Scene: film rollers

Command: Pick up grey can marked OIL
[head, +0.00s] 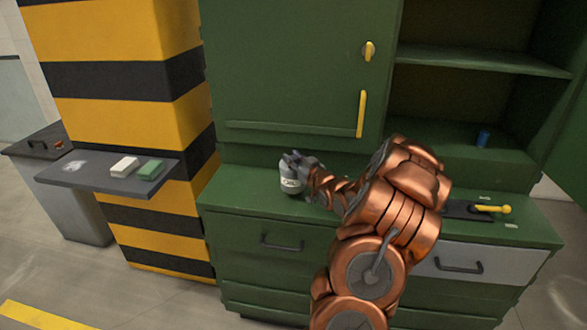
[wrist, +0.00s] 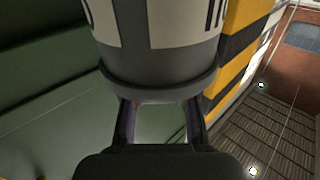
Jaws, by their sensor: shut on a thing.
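The grey can (head: 291,181) with a pale label is at the left part of the green cabinet's counter in the head view. The lettering is too small to read there. In the wrist view the can (wrist: 160,65) fills the top middle, with a white label, parts of dark letters and a grey lower rim. My gripper (head: 301,165) is at the can, shut on it, with the arm reaching in from the right. In the wrist view the two fingers (wrist: 160,115) reach up to the can, and their tips are hidden behind it. I cannot tell whether the can touches the counter.
The green counter (head: 240,190) is clear left of the can. A yellow-handled tool (head: 490,208) lies on the right. A striped pillar (head: 120,70) and a shelf (head: 90,178) with two small blocks are at the left.

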